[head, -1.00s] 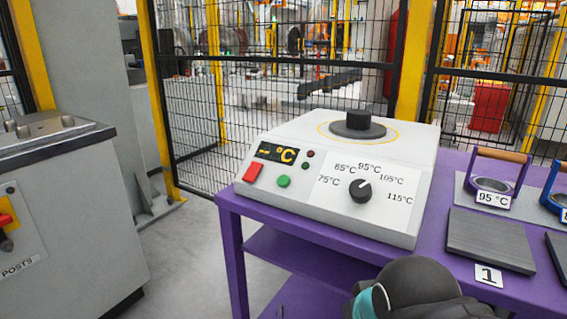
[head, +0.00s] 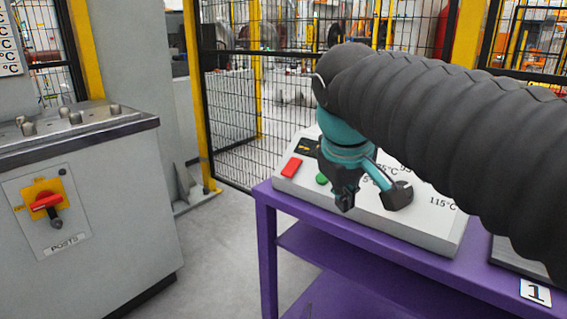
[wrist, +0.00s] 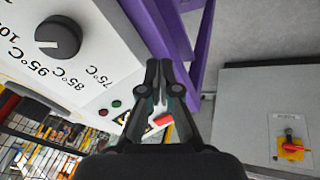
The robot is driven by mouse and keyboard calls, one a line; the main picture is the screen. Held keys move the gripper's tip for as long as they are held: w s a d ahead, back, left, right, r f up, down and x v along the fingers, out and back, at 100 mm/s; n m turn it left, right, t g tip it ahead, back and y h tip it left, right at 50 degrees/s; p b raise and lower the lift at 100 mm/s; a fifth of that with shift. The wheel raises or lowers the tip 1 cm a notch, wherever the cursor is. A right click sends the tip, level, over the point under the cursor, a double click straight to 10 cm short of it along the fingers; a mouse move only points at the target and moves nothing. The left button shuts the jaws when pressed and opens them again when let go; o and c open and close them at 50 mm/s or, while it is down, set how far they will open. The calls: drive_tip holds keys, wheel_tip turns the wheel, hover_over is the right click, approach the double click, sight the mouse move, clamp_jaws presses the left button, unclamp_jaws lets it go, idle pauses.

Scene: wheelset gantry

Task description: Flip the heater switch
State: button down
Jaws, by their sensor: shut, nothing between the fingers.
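The heater is a white box (head: 440,226) on the purple table. Its sloped front carries a red switch (head: 291,167), a green button (head: 321,178) and a black dial (head: 397,196) among temperature marks. My gripper (head: 345,203) is shut and empty, pointing down in front of the panel, right of the green button. In the wrist view my gripper (wrist: 157,66) has its fingertips together over the table edge. The red switch (wrist: 163,119) shows between the finger linkages, and the dial (wrist: 58,36) is at upper left. My arm hides the heater's top and part of its panel.
A grey cabinet (head: 120,225) at the left has a red rotary handle on a yellow plate (head: 45,203), labelled POSTS. The purple table (head: 268,205) has a free left edge. Open floor (head: 215,260) lies between. A mesh fence (head: 230,100) stands behind.

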sight(287, 171)
drive_tip(key=w+a+r+n+h, duration=0.1)
drive_tip(key=w+a+r+n, duration=0.1)
drive_tip(key=w+a+r, duration=0.2)
drive_tip(key=w+a+r+n+h, duration=0.1)
drive_tip(key=w+a+r, duration=0.4)
drive_tip(key=a, duration=0.6)
wheel_tip(287, 171, up, 2)
drive_tip(key=shift+r+n, duration=0.1)
drive_tip(key=shift+n, duration=0.6)
drive_tip(key=shift+w, duration=0.1)
drive_tip(key=b+x, duration=0.3)
drive_tip(key=x, duration=1.1)
drive_tip(key=shift+w+d, duration=0.1)
drive_tip(key=shift+d, duration=0.05)
